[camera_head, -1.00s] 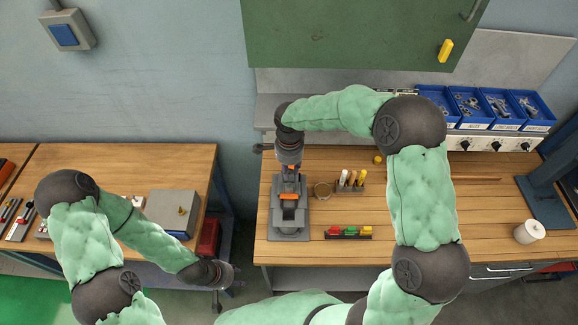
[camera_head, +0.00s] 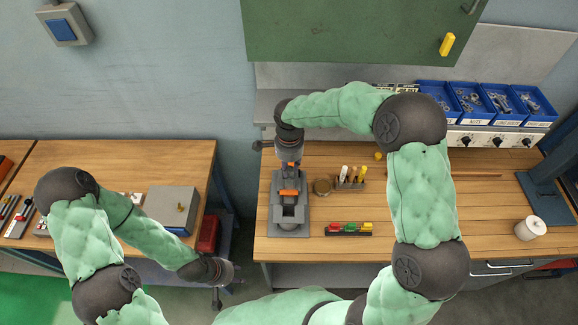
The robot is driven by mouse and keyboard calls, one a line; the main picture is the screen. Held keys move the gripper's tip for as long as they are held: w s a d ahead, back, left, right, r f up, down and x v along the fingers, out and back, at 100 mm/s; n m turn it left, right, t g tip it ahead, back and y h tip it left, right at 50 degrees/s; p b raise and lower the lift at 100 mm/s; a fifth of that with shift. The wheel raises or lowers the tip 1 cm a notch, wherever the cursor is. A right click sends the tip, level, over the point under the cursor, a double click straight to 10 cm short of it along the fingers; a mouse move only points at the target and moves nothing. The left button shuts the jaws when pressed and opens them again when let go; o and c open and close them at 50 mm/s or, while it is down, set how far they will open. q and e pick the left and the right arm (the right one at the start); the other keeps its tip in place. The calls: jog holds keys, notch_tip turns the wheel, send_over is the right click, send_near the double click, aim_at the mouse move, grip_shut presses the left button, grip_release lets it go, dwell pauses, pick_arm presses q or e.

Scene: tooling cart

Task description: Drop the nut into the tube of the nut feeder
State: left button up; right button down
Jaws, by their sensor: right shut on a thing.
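A grey device (camera_head: 290,214) with an orange part, apparently the nut feeder, stands on a dark base near the left end of the right bench. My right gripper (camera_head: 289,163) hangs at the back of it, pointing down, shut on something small. The nut is too small or hidden between the fingers to make out, and I cannot tell a tube opening from this view. My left gripper (camera_head: 217,297) hangs low in front of the gap between the benches, away from the feeder. Its fingers are too small and dark to read.
Right of the feeder are a round dish (camera_head: 323,187), a holder with upright markers (camera_head: 351,180) and a rack of coloured pieces (camera_head: 348,229). Blue bins (camera_head: 437,101) stand behind. A white roll (camera_head: 530,228) sits at right.

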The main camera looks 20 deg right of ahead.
jog(key=shift+f+b, duration=0.15)
jog(key=shift+b, duration=0.6)
dwell(1.4)
jog(key=shift+f+b, duration=0.4)
jog(key=shift+f, duration=0.05)
dwell(1.0)
dwell(0.6)
dwell(0.3)
jog(key=c, duration=1.4)
grip_release()
jog(key=shift+o, duration=0.3)
jog(key=shift+o, duration=0.8)
jog(key=o, duration=0.5)
